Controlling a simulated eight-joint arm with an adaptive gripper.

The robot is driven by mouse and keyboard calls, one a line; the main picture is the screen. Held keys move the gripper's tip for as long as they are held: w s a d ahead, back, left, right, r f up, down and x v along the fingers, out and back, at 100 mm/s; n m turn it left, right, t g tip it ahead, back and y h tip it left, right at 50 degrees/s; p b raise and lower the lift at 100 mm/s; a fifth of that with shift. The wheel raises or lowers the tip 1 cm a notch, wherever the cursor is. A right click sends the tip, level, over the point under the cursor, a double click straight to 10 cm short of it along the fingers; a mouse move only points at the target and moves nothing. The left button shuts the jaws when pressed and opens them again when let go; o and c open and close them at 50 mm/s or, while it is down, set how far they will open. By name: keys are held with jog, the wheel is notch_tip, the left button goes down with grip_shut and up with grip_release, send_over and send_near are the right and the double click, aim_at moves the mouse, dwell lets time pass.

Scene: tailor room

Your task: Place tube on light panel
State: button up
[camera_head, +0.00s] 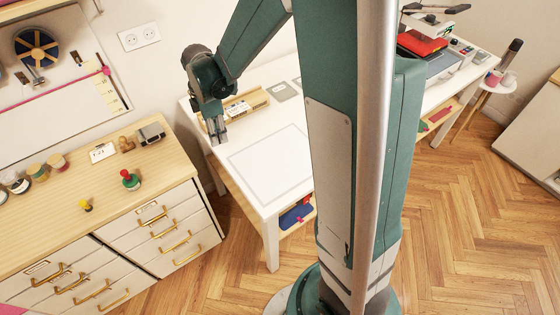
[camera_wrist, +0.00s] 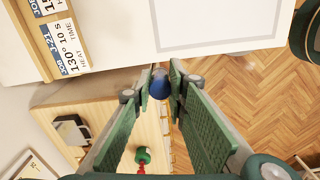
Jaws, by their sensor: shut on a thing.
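My gripper (camera_head: 217,138) is shut on a small blue round-ended thing, seemingly the tube (camera_wrist: 160,84), between its green fingers (camera_wrist: 160,80) in the wrist view. Only the tube's end shows there, and I cannot make it out in the head view. The light panel (camera_head: 270,162) is a pale, thin-outlined rectangle on the white table. It also shows at the top of the wrist view (camera_wrist: 220,18). In the head view my gripper appears to the left of the panel, near the table's left edge and above it.
A wooden tray with label cards (camera_head: 247,104) lies behind the panel, beside a grey card (camera_head: 284,91). A wooden cabinet (camera_head: 90,222) at left bears a green-and-red item (camera_head: 130,180) and several spools. A red press (camera_head: 424,42) stands farther right. The panel's surface looks clear.

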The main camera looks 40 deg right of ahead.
jog(key=s+d, duration=0.7)
jog(key=s, duration=0.3)
send_over(280, 182)
jog(key=shift+f+b, duration=0.35)
jog(key=shift+b, duration=0.1)
jog(key=shift+f, duration=0.15)
jog(key=shift+f+b, duration=0.45)
jog(key=shift+f, duration=2.35)
jog(key=shift+f, duration=0.1)
jog(key=shift+f+b, duration=0.4)
jog(key=shift+f, duration=1.55)
jog(key=shift+f, duration=0.2)
